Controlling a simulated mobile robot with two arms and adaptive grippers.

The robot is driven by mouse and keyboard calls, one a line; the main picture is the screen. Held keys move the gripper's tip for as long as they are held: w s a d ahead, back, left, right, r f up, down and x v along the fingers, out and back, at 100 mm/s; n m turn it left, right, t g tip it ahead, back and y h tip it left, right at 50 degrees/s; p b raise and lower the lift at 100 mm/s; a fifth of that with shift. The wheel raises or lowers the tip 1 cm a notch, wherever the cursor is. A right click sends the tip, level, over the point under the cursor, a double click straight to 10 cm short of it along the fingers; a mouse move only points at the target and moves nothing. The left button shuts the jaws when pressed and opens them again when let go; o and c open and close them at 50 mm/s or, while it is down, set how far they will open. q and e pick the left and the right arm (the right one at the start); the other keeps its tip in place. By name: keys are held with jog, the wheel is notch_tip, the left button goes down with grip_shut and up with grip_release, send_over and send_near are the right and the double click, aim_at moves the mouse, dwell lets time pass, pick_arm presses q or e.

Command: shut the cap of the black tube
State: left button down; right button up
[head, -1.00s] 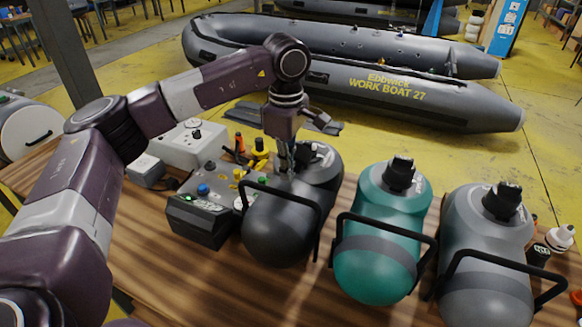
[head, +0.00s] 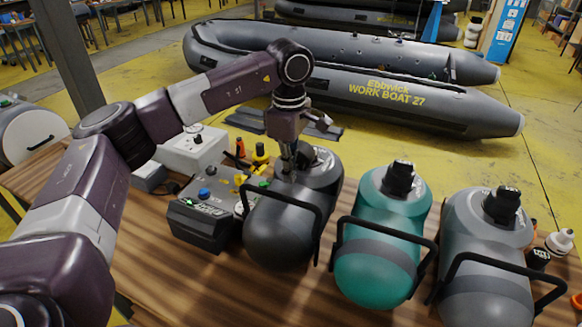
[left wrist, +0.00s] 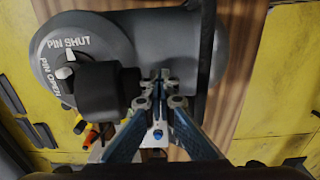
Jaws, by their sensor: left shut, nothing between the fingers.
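The black tube (head: 280,240) lies on the wooden table, the leftmost of three similar tubes with carrying handles. Its black cap (head: 323,155) is at the far end, partly behind my left gripper (head: 289,172). In the left wrist view the cap (left wrist: 88,90) sits over a grey collar (left wrist: 110,32) marked "PIN SHUT" and "PIN OPEN", with small white marks at its left edge. A black lug sticks out of the cap to the right. My left gripper (left wrist: 160,88) is shut and empty, its fingertips right beside this lug. I cannot tell whether they touch.
A teal tube (head: 378,265) and a grey tube (head: 485,240) stand to the right. A dark control box (head: 200,218) with knobs is close on the left, and a pale box (head: 192,150) behind it. Small bottles (head: 560,241) are at the far right.

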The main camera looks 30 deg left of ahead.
aim_at(299, 145)
pick_arm(q)
jog(key=shift+w+r+p, duration=0.6)
jog(key=shift+r+p, duration=0.05)
jog(key=shift+p, duration=0.05)
jog(key=shift+w, duration=0.4)
jog(key=shift+w+r+p, duration=0.4)
jog(key=shift+r+p, duration=0.35)
jog(key=shift+w+a+r+p, duration=0.1)
jog(key=shift+w+r+p, duration=0.3)
jog(key=shift+w+p, duration=0.3)
jog(key=shift+w+a+r+p, duration=0.1)
jog(key=shift+w+r+p, duration=0.25)
jog(key=shift+w+p, duration=0.35)
jog(key=shift+w+r+p, duration=0.15)
jog(key=shift+w+p, duration=0.25)
jog(key=shift+w, duration=0.5)
jog(key=shift+w+p, duration=0.6)
jog(key=shift+w, duration=0.5)
jog(key=shift+w+a+f+p, duration=0.1)
jog(key=shift+w+f+p, duration=0.25)
jog(key=shift+w, duration=0.4)
jog(key=shift+w+f, duration=0.1)
jog(key=shift+w, duration=0.15)
jog(key=shift+f, duration=0.1)
